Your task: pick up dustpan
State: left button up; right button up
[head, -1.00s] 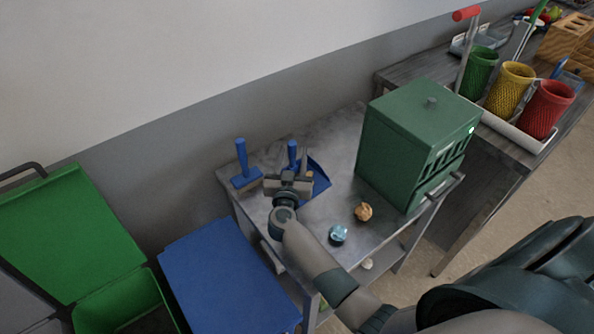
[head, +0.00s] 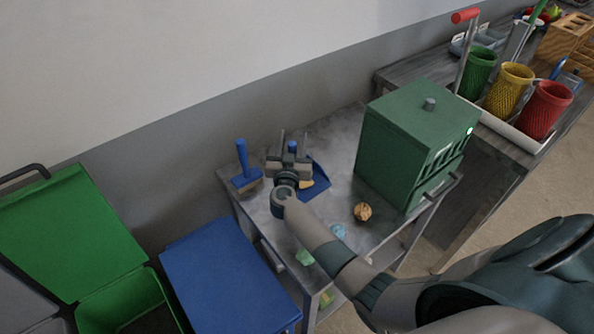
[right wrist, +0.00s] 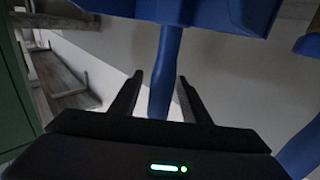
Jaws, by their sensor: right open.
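The blue dustpan (head: 319,178) rests on the grey metal table, partly hidden behind my right gripper (head: 293,143). The top of its blue handle shows between the fingers in the head view. In the right wrist view, the dustpan's blue handle (right wrist: 165,75) runs between the two dark fingers of my right gripper (right wrist: 156,95), and its wide pan (right wrist: 215,12) fills the top edge. The fingers are open on either side of the handle, with gaps visible. My left gripper is not in view.
A blue hand brush (head: 243,165) stands left of my right gripper. A green box (head: 400,150) stands on the table (head: 345,130) to the right. A crumpled brown ball (head: 362,211) and a light blue one (head: 338,231) lie near my forearm. Blue and green bins stand left.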

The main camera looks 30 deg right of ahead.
jog(key=shift+w+d, duration=0.1)
dwell(0.4)
grip_shut()
notch_tip(320, 180, up, 10)
jog(key=p, duration=0.1)
jog(key=shift+p, duration=0.3)
dwell(0.7)
